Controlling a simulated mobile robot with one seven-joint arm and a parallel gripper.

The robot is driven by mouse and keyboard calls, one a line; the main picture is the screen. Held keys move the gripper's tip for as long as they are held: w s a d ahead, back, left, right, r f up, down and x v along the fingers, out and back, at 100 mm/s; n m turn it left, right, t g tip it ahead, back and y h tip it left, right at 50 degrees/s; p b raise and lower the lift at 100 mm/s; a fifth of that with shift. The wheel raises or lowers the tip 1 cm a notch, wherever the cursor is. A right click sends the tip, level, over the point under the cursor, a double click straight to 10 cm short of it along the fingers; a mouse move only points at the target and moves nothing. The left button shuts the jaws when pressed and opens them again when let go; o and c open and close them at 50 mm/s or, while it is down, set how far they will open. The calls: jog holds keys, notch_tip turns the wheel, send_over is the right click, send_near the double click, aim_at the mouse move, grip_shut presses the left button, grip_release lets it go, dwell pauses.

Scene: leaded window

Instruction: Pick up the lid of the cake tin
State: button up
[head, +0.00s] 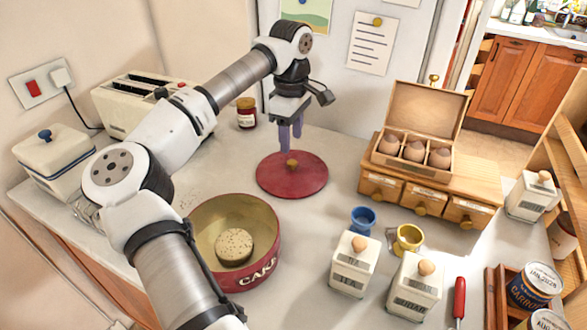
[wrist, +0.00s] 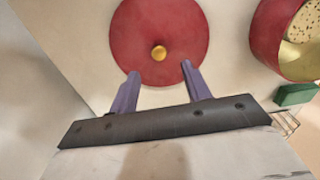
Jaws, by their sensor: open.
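The cake tin's lid (head: 275,178) is a flat red disc with a small round brass knob (head: 292,164) at its centre. It lies on the pale worktop behind and to the right of the red cake tin (head: 262,272), which stands open with a speckled round cake (head: 234,247) inside. My gripper (head: 291,143) points down over the lid, open and empty, its purple fingers above the knob. In the wrist view the lid (wrist: 150,25) lies beyond the fingertips, and the knob (wrist: 159,53) shows between and ahead of my gripper (wrist: 160,78).
A jam jar (head: 246,115) and a toaster (head: 140,100) stand left of the lid. A wooden drawer unit (head: 400,190) with an egg box (head: 415,152) is to the right. Blue (head: 362,221) and yellow (head: 407,240) cups and white canisters (head: 352,268) stand in front. Worktop beside the lid is clear.

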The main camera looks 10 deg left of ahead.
aim_at(292, 162)
notch_tip(292, 162, down, 7)
jog(key=shift+d+f+p, duration=0.1)
jog(key=shift+f+p, duration=0.05)
jog(key=shift+p, duration=1.05)
jog(key=shift+c, duration=0.5)
grip_shut()
